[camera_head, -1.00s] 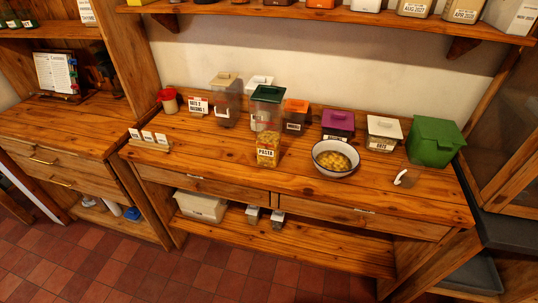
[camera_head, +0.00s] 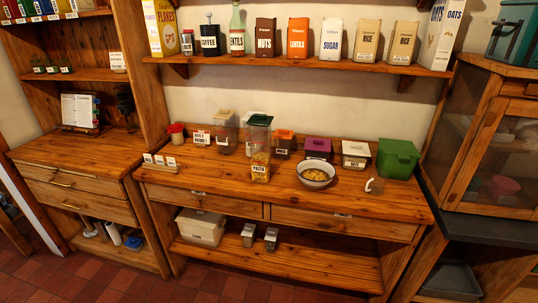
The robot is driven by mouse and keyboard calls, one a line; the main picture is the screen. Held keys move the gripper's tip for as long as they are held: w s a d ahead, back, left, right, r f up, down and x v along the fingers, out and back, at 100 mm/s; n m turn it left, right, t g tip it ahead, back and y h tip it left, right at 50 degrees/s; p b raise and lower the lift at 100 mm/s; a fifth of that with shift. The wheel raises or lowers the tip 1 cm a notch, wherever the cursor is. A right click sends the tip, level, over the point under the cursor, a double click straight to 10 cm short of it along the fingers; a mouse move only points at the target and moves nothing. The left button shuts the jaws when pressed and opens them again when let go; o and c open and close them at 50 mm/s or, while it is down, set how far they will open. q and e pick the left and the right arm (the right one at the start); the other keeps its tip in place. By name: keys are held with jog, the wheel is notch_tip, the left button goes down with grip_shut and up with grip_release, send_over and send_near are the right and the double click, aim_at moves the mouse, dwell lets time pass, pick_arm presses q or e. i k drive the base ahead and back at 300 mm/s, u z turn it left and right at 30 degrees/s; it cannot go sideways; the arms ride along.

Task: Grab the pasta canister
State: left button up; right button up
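The pasta canister (camera_head: 260,159) stands upright on the wooden counter, left of the white bowl. It is clear, holds yellow pasta and bears a label reading PASTA. A green-lidded clear canister (camera_head: 259,121) stands close behind it, and its lower part is partly hidden. I cannot tell whether the green lid belongs to the canister behind or to the pasta canister. Neither my left nor my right gripper shows in the head view.
A white bowl (camera_head: 315,174) with yellow contents sits right of the canister. A purple-lidded box (camera_head: 318,148), a white-lidded box (camera_head: 355,154) and a green bin (camera_head: 397,158) stand along the back right. A shelf (camera_head: 300,65) hangs above.

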aim_at(261, 137)
jog(key=z, duration=0.65)
jog(key=i, duration=0.55)
jog(key=z, duration=0.6)
jog(key=i, duration=0.75)
jog(key=u, duration=0.35)
